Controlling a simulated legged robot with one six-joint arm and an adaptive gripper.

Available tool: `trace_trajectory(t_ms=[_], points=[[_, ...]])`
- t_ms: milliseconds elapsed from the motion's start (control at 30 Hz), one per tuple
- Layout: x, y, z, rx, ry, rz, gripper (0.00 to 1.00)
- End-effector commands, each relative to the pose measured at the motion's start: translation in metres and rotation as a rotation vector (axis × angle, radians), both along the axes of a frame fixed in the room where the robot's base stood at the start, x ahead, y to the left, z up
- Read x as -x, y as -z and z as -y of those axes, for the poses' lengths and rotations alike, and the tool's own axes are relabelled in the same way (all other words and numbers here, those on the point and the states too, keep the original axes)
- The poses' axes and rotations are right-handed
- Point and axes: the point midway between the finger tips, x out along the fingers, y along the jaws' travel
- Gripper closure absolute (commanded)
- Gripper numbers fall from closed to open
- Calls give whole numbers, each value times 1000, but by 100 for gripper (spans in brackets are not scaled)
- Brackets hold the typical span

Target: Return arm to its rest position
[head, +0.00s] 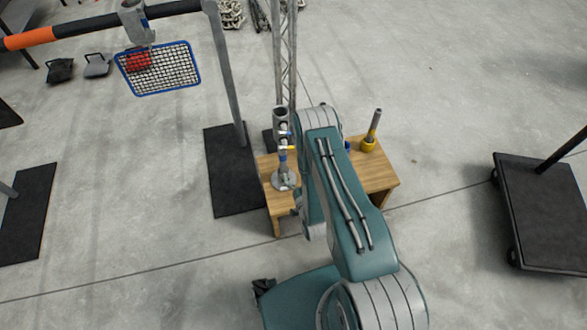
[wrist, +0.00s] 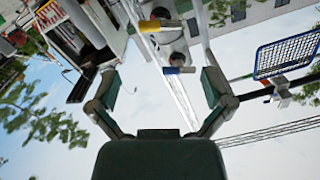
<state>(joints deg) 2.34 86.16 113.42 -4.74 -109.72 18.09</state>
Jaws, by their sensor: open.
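My gripper (wrist: 160,88) shows in the wrist view with its two fingers spread wide and nothing held between them. A metal pipe stand (head: 284,180) with coloured handles stands on the table just left of my arm. A yellow-based post (head: 369,145) stands on its right side.
A blue-rimmed mesh basket (head: 180,72) hangs from a horizontal bar (head: 80,28) at upper left. A grey upright (head: 228,80) and a lattice truss (head: 289,55) stand behind the table. A dark wheeled platform (head: 540,215) is at right. The floor between table and platform is clear.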

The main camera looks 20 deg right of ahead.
Motion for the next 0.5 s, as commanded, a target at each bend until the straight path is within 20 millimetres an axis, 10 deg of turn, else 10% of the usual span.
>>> trace_trajectory(t_ms=[500], points=[[-4, -3, 0, 2, 0, -3, 0]])
